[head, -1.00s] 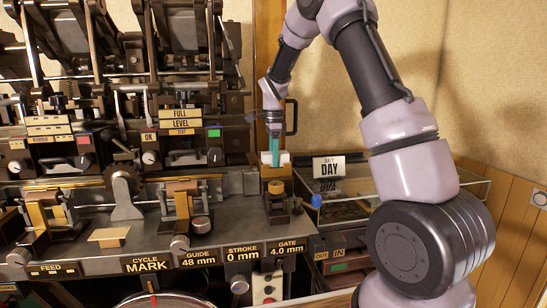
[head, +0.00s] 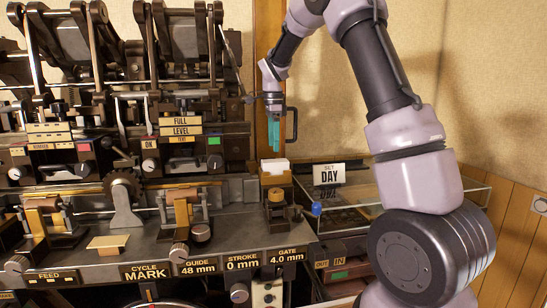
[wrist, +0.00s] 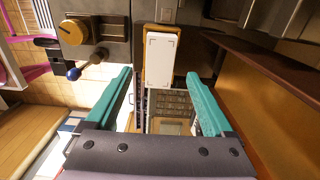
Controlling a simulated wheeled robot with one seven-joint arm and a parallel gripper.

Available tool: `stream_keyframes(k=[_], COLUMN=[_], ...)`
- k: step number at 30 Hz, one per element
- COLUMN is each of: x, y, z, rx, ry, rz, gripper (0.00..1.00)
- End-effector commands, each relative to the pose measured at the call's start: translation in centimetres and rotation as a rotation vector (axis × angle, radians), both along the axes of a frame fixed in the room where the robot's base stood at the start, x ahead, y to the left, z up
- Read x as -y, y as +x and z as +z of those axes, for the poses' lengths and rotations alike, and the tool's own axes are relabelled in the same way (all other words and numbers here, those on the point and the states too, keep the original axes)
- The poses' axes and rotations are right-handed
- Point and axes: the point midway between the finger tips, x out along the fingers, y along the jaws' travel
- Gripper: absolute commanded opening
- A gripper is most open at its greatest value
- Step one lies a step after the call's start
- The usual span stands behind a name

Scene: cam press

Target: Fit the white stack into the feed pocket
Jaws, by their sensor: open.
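The white stack (head: 275,166) sits in the top of a brass-coloured holder (head: 276,184) at the right end of the machine's deck. In the wrist view the stack (wrist: 161,58) shows as a white rectangle with thin corner marks, inside the tan-edged holder (wrist: 149,38). My gripper (head: 274,150) has teal fingers and is above the stack, apart from it. In the wrist view my gripper (wrist: 160,75) is open and empty, its fingers well apart. I cannot tell how deep the stack sits in the holder.
A glass-topped case (head: 400,190) with a SET DAY sign (head: 328,174) stands right of the holder. A blue knob (head: 317,208) sticks out near it. A row of labels (head: 198,268) runs along the deck's front. A black handle (head: 291,124) is close behind my gripper.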

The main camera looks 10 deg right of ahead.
Motion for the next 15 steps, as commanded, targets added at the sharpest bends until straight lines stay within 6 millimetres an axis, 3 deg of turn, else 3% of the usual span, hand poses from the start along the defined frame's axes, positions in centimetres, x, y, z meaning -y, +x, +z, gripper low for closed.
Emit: stream_keyframes(k=[3,10,15], x=[0.0,0.2,1.7], y=[0.1,-0.4,-3.8], z=[2.1,4.3,7.7], rx=[0.002,0.008,0.075], ry=[0.000,0.006,0.050], rz=[-0.001,0.012,0.142], gripper=[0.87,0.87,0.87])
